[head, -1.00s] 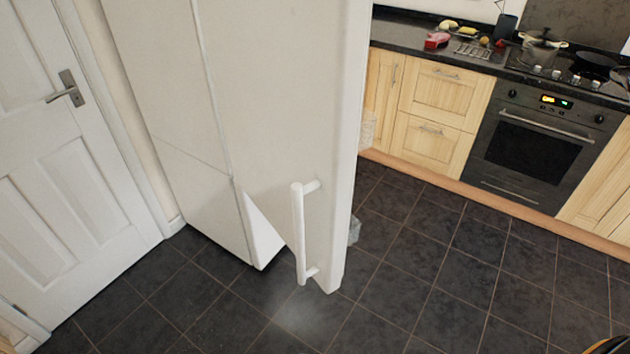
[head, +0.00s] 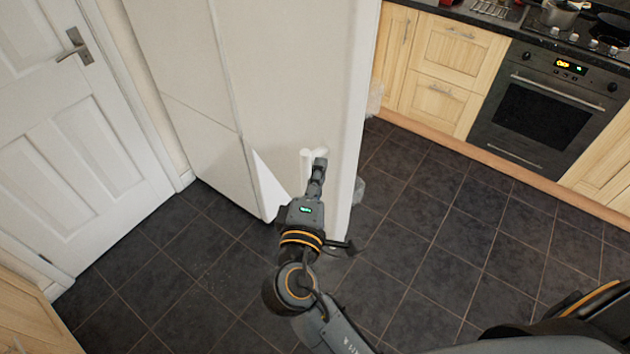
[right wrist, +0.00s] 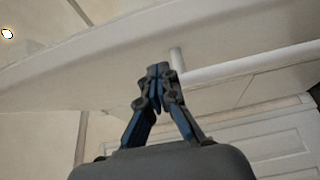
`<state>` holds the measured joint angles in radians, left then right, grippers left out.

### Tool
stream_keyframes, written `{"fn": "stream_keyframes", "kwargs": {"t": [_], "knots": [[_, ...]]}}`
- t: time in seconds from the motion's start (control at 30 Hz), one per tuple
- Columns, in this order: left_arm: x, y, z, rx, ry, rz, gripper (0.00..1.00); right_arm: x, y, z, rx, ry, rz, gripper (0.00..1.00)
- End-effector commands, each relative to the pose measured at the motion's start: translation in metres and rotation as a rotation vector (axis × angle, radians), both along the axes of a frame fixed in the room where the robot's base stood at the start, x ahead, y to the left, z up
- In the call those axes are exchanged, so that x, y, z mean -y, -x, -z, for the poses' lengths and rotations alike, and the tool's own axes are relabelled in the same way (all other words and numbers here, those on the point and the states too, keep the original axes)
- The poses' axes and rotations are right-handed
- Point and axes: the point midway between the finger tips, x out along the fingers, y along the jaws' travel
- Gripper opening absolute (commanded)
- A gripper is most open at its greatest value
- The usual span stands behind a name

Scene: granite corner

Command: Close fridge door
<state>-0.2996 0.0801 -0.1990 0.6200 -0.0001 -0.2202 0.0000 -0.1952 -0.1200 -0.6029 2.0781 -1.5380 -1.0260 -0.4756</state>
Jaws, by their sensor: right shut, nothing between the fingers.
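The white fridge door (head: 285,75) stands open, swung out from the fridge body (head: 180,70). Its white bar handle (head: 306,163) is on the door's outer face and is mostly hidden behind my right gripper. My right gripper (head: 319,170) is shut and empty, its fingertips close to the upper end of the handle. In the right wrist view, the shut fingertips (right wrist: 158,72) are beside the handle's post, with the handle bar (right wrist: 245,68) running to the right. I cannot tell whether they touch the handle or door. My left gripper is not in view.
A white room door (head: 95,130) with a metal lever is at the left. Wooden cabinets (head: 445,70) and a dark oven (head: 535,110) stand at the back right. Dark floor tiles (head: 440,240) are clear in the middle and right.

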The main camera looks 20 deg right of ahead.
Motion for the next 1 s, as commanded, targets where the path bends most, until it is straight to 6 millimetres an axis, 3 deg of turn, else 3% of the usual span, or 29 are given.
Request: {"fn": "stream_keyframes", "kwargs": {"t": [0.1, 0.3, 0.77, 1.0], "knots": [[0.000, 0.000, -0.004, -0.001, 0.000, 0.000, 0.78, 0.010, -0.018, -0.002, 0.000, 0.001, 0.001, 0.00], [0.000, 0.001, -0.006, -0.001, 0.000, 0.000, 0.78, 0.017, -0.034, 0.000, 0.000, 0.001, -0.001, 0.00], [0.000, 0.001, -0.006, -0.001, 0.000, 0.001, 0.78, 0.020, -0.037, 0.001, -0.002, -0.001, -0.003, 0.00], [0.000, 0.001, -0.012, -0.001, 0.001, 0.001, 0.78, 0.040, -0.041, -0.001, -0.001, 0.002, -0.032, 0.00]]}}
